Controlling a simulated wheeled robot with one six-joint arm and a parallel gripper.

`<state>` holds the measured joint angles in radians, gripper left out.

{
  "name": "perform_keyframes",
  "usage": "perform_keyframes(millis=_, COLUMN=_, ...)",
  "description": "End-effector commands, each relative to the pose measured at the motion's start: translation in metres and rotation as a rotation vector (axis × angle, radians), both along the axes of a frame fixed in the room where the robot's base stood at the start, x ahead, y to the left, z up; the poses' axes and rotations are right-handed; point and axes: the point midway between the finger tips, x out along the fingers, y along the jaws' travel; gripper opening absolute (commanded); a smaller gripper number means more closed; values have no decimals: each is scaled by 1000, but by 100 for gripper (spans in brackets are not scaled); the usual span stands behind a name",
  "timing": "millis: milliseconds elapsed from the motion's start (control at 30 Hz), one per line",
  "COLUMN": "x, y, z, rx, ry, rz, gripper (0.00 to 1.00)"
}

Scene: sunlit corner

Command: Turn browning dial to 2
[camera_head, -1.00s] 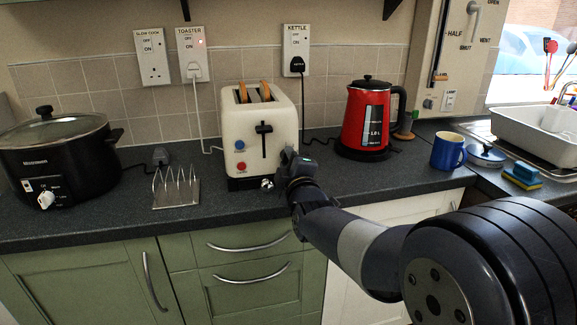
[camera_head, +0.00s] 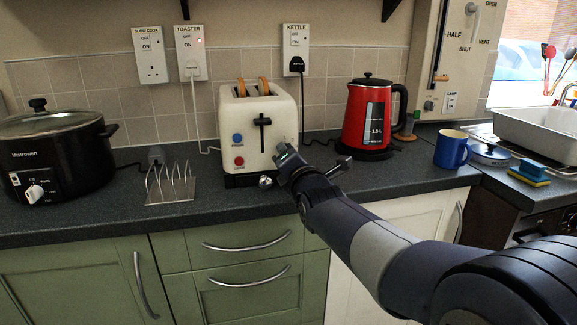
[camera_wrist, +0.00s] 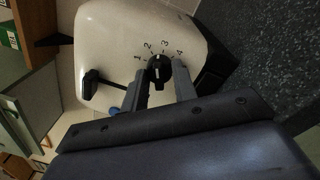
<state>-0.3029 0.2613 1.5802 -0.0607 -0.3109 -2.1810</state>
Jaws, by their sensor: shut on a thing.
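The cream toaster (camera_head: 250,105) stands on the counter with two slices of toast in its slots. In the wrist view, its black browning dial (camera_wrist: 159,67) has the numbers 1 to 4 around it and a pale mark on its face; I cannot tell for sure which number it points to. My gripper (camera_wrist: 160,82) has one finger on each side of the dial and is shut on it. In the head view, my gripper (camera_head: 283,155) is at the toaster's lower right front and appears to hide the dial. The toaster's lever (camera_wrist: 92,84) is left of the dial in the wrist view.
A metal toast rack (camera_head: 170,188) and a black slow cooker (camera_head: 60,150) stand left of the toaster. A red kettle (camera_head: 366,115) and a blue mug (camera_head: 451,149) stand to the right. The counter's front edge runs below my arm.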

Motion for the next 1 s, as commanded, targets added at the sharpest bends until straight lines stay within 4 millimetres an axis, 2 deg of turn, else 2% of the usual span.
perform_keyframes(millis=33, x=0, y=0, z=-5, rx=-38, ry=-11, rz=0, gripper=4)
perform_keyframes(millis=500, x=0, y=-1, z=-4, rx=-327, ry=-92, rz=0, gripper=4)
perform_keyframes(millis=1000, x=0, y=-1, z=-2, rx=-389, ry=-107, rz=0, gripper=4)
